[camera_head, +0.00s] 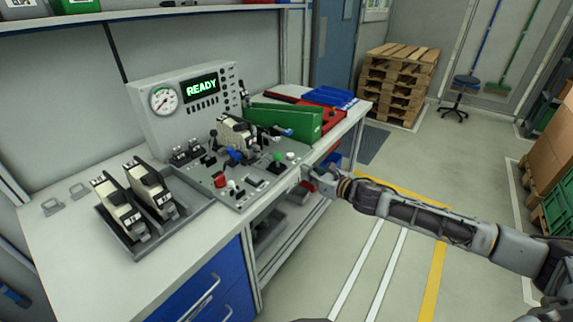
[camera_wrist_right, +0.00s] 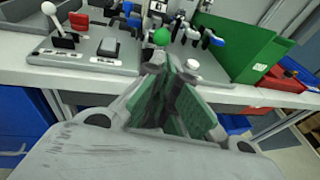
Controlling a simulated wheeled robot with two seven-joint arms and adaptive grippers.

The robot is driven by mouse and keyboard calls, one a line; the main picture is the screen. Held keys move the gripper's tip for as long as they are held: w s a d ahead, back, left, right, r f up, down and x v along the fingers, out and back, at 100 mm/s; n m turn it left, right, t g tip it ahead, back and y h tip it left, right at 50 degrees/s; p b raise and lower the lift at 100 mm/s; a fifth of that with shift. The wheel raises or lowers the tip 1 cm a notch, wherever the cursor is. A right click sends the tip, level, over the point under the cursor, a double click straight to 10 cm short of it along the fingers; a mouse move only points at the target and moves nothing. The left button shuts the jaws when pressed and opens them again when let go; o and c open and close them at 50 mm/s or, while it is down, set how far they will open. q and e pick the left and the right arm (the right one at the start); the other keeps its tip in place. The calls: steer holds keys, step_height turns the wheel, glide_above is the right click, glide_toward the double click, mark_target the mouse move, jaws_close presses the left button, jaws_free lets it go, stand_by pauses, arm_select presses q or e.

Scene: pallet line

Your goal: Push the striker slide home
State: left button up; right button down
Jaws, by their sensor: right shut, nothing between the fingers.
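A grey test panel (camera_head: 244,196) with levers and knobs lies on the bench. A beige and black device (camera_head: 236,133) is clamped among black and blue parts at its back. A green ball knob (camera_head: 277,156) stands near the panel's right side, with a white knob (camera_head: 291,156) beside it. I cannot tell which part is the striker slide. My right gripper (camera_head: 306,176) is shut and empty at the bench's front edge, just right of the panel. In the right wrist view its fingers (camera_wrist_right: 168,62) point at the green knob (camera_wrist_right: 161,36), apparently short of it. My left gripper is out of view.
A gauge console (camera_head: 193,97) reading READY stands behind. Two similar devices sit in a grey tray (camera_head: 137,257) at left. A green bin (camera_head: 290,121), a red bin (camera_head: 331,122) and a blue tray (camera_head: 329,97) stand at right. The floor in front is clear.

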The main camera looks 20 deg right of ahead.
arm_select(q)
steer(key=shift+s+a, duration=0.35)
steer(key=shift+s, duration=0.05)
arm_select(e)
steer(key=shift+x, duration=5.2)
